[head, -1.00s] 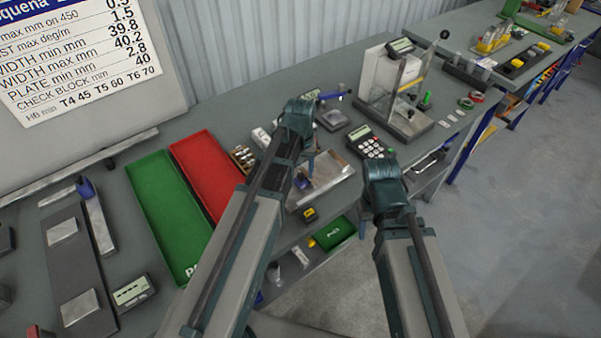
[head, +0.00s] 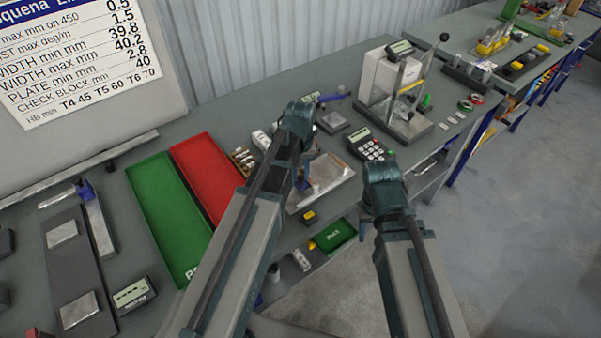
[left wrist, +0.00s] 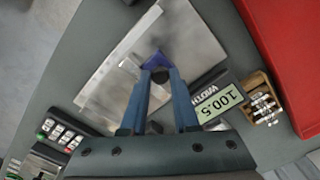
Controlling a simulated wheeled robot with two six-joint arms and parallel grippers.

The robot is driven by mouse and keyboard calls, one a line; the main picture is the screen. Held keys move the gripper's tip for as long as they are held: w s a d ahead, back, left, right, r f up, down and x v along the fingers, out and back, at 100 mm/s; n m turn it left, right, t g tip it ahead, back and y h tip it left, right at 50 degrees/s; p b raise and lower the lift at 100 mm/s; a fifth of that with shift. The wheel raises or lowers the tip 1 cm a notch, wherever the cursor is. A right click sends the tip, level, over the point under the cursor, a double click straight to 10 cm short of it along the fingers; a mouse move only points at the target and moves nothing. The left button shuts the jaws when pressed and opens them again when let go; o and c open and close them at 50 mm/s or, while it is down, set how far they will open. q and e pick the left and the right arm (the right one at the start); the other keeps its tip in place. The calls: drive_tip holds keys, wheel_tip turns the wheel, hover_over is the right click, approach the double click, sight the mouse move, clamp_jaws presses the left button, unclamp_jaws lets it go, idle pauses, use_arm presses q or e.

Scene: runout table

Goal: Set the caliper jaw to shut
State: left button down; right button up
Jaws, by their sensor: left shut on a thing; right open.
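The caliper's readout (left wrist: 217,105) shows 100.5 beside the word WIDTH in the left wrist view. A blue jaw piece (left wrist: 154,61) lies at my left fingertips, over a pale metal plate. My left gripper (left wrist: 158,78) is shut on this blue piece; the fingers cover part of it. In the head view my left gripper (head: 302,183) points down at the metal plate (head: 332,172), and my own arm hides most of the caliper. My right gripper (head: 362,229) is open and empty, apart from the caliper, near the table's front edge.
A red tray (head: 207,175) and a green tray (head: 165,205) lie left of my left arm. A calculator-like keypad (head: 367,145) and a test stand (head: 405,112) are to the right. A green bin (head: 335,236) is below the front edge.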

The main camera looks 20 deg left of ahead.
idle(0.7)
use_arm(q)
drive_tip(key=w+d, duration=0.4)
drive_tip(key=w, duration=0.1)
drive_tip(key=w+d, duration=0.2)
drive_tip(key=w, duration=0.1)
drive_tip(key=shift+w+d, duration=0.1)
drive_tip(key=shift+d, duration=0.05)
drive_tip(key=c, duration=0.7)
unclamp_jaws()
drive_tip(key=shift+w+d, duration=0.1)
drive_tip(key=shift+o, duration=0.2)
drive_tip(key=shift+r, duration=0.15)
drive_tip(key=shift+r+p, duration=0.55)
drive_tip(key=shift+p, duration=0.2)
wheel_tip(320, 180, up, 12)
drive_tip(key=p, duration=1.2)
drive_tip(key=shift+r, duration=0.25)
